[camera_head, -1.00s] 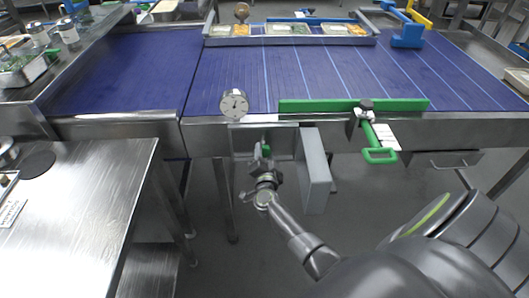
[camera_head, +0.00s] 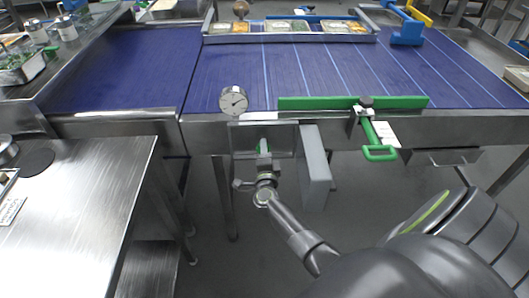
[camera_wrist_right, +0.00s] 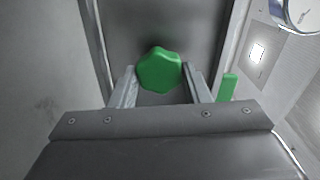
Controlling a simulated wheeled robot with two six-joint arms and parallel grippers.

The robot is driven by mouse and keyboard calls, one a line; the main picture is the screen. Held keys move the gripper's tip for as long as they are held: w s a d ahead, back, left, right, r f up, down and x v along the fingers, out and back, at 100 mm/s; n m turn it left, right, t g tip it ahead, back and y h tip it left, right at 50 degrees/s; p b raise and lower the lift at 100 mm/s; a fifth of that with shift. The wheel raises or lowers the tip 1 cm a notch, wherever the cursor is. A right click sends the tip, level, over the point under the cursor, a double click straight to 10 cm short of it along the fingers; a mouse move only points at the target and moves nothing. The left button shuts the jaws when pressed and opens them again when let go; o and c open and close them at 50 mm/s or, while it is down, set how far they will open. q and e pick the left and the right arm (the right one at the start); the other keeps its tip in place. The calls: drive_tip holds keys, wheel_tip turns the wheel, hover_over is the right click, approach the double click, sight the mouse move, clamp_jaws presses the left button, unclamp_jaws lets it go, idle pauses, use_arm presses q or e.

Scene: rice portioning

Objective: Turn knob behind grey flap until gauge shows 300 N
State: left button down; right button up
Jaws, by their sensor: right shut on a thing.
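The green lobed knob (camera_wrist_right: 160,70) sits in the opening under the belt, and a bit of it shows in the head view (camera_head: 263,145). My right gripper (camera_head: 264,158) is shut on it; in the wrist view its two fingers (camera_wrist_right: 160,88) stand either side of the knob. The grey flap (camera_head: 316,165) stands open to the right of the opening. The round white gauge (camera_head: 234,101) is above and left of the knob. Its needle points to the upper right, but its numbers are too small to read. My left gripper is not in view.
The blue belt (camera_head: 220,70) lies above, with a green bar (camera_head: 320,103) and green handle (camera_head: 380,153) at its front edge. A steel table (camera_head: 85,200) stands at the left. Filled food trays (camera_head: 290,26) stand at the back.

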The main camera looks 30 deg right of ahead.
drive_tip(key=shift+f, duration=0.1)
idle(0.3)
drive_tip(key=o, duration=1)
drive_tip(key=b+v, duration=0.1)
drive_tip(key=v, duration=1.6)
drive_tip(key=shift+s+a, duration=0.15)
drive_tip(key=shift+a, duration=0.05)
